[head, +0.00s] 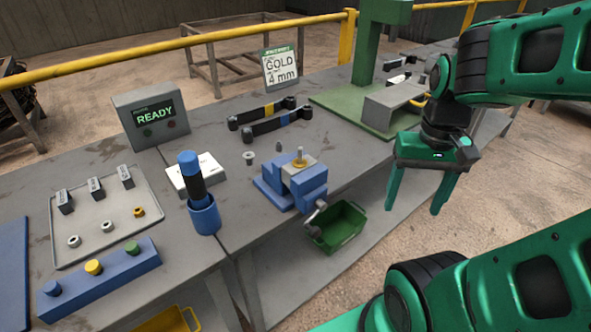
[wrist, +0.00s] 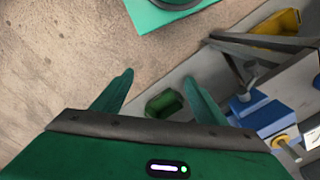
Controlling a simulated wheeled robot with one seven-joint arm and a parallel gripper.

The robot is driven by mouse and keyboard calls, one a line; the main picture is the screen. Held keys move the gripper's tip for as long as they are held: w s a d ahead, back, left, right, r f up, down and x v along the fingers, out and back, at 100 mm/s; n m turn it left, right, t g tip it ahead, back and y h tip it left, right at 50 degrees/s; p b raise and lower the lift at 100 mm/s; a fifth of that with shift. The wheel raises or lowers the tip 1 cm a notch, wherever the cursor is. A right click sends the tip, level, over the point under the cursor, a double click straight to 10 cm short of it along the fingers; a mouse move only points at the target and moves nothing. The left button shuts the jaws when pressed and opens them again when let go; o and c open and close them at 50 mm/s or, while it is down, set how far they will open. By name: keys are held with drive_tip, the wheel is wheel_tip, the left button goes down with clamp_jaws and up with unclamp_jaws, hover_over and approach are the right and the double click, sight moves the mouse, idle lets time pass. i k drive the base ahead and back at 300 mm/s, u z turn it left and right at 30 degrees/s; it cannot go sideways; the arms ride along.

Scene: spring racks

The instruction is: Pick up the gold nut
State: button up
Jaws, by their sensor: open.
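A small gold nut (head: 138,212) lies on the grey tray (head: 150,240) at the left of the bench, to the right of two silver nuts (head: 107,226). Three small dark-and-light blocks stand behind them. My gripper (head: 413,207) is open and empty, high at the right and off the bench's front edge, far from the tray. In the wrist view its two fingers (wrist: 158,76) are spread with nothing between them. The tray and gold nut do not show in the wrist view. A gold piece with a pin sits on a blue vise (head: 299,164); it also shows in the wrist view (wrist: 281,141).
The vise (head: 310,188) stands at the bench's front edge, with a green bin (head: 338,228) below. A blue cup (head: 204,215) holding a blue-topped tool and a blue button box (head: 98,268) stand near the tray. A sign (head: 281,70) reads "GOLD 4 mm". A display (head: 152,118) reads "READY".

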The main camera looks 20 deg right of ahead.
sight(139, 212)
drive_tip(key=z, duration=0.55)
drive_tip(key=k, duration=1.15)
drive_tip(key=u, duration=1.05)
drive_tip(key=i, duration=1)
